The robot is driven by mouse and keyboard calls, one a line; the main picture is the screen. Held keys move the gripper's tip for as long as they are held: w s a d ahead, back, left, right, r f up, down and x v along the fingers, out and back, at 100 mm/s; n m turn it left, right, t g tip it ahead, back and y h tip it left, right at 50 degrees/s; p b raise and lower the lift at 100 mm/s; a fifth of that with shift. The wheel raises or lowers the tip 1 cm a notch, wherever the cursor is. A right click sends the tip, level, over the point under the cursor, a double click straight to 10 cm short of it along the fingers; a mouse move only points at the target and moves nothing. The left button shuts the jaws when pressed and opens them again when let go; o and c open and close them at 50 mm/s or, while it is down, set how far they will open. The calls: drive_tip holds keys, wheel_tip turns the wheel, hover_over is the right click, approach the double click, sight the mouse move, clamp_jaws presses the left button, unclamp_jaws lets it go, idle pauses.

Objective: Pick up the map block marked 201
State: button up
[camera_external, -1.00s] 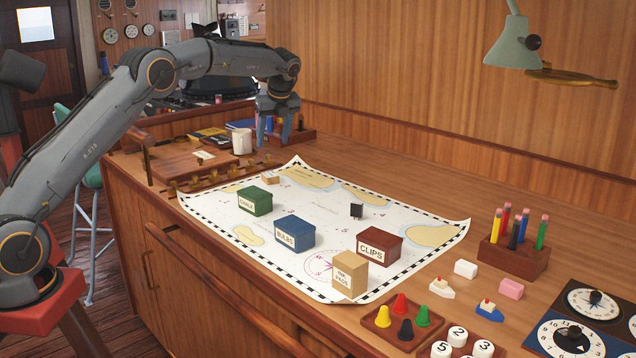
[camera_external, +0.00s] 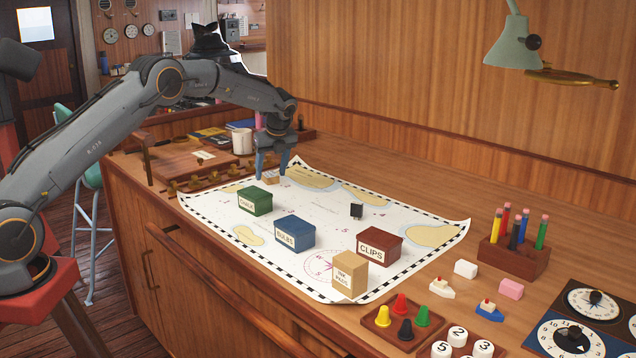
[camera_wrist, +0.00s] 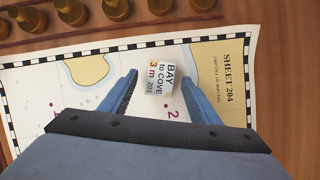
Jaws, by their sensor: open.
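The map block marked 201 (camera_wrist: 159,79) lies on the chart between the fingers in the wrist view. It is a small block with a white face reading "BAY to COVE 3 m 201". In the external view the block (camera_external: 271,177) shows as a small tan and white piece at the chart's far left end, partly behind a finger. My gripper (camera_wrist: 158,82) is open, pointing down, with one blue finger on each side of the block; gaps show between fingers and block. In the external view my gripper (camera_external: 272,176) is low over the chart.
A rack with brass pegs (camera_wrist: 75,12) borders the chart. A white mug (camera_external: 242,141) stands behind.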

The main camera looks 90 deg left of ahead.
drive_tip(key=shift+s+a+f, duration=0.1)
drive_tip(key=shift+a+f, duration=0.1)
drive_tip(key=shift+f, duration=0.25)
drive_tip(key=c, duration=1.1)
drive_tip(key=shift+c, duration=0.2)
drive_tip(key=shift+r, duration=0.15)
